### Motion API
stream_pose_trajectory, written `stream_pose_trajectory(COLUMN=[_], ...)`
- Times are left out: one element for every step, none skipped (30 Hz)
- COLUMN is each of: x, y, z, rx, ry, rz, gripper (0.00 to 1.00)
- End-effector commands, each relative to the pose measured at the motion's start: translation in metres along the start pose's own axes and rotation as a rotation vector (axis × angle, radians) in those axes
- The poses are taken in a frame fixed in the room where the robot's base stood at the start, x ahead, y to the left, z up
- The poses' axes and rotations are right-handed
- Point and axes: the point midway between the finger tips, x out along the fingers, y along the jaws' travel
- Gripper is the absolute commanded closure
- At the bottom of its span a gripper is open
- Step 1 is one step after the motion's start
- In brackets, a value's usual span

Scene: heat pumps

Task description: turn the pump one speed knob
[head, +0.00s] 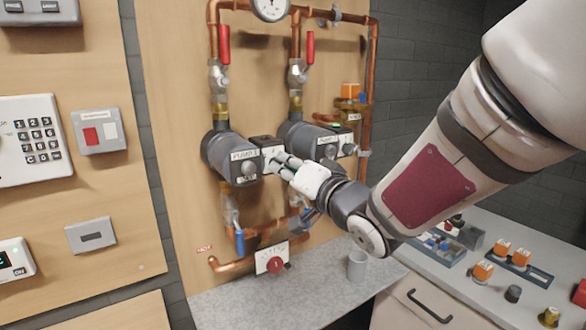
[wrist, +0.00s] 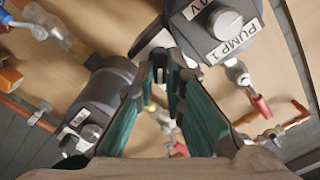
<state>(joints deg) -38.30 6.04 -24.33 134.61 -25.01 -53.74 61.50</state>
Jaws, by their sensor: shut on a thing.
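Pump one (head: 222,152) is a dark grey round housing on the wooden board, labelled PUMP 1, with a grey knob (head: 249,168) on its face. It also shows upside down in the wrist view (wrist: 207,45), with that knob (wrist: 228,22) apart from my fingers. Beside it on the right is a black box with a white face (head: 271,158). My gripper (head: 281,162) is at this white face, with its fingers closed together on the small speed knob there. The fingers (wrist: 171,78) hide nearly all of this knob in both views.
Pump two (head: 300,138) and its own box with a knob stand close on the right. Copper pipes with red levers (head: 224,44) rise above, and a blue valve (head: 240,241) is below.

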Motion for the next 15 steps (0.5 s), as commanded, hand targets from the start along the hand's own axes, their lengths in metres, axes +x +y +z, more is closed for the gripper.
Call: stream_pose_trajectory(x=[0.0004,0.0004,0.0005,0.0005,0.0006,0.0006,0.0007,0.0008,0.0009,0.0009,0.0009,0.0010,0.0010,0.0010,0.0010], y=[0.0008,0.0009,0.0012,0.0013,0.0010,0.0007,0.0012,0.0016,0.0011,0.0010,0.0011,0.0013,0.0011,0.0007,0.0010], z=[-0.0001,0.0000,-0.0002,-0.0003,-0.0003,-0.0003,-0.0004,-0.0004,-0.0001,-0.0004,-0.0004,0.0000,-0.0001,-0.0001,0.0000], rx=[-0.015,-0.027,-0.046,-0.061,-0.080,-0.105,-0.126,-0.149,-0.180,-0.206,-0.231,-0.266,-0.292,-0.318,-0.353], ry=[0.001,0.001,0.001,0.002,0.002,0.003,0.003,0.003,0.003,0.004,0.004,0.003,0.004,0.004,0.004], rz=[0.000,0.000,0.000,0.000,-0.001,-0.002,-0.001,0.000,-0.001,-0.002,-0.001,0.000,-0.001,-0.002,-0.001], gripper=[1.00,1.00,1.00,1.00,1.00,1.00,1.00,1.00,1.00,1.00,1.00,1.00,1.00,1.00,1.00])
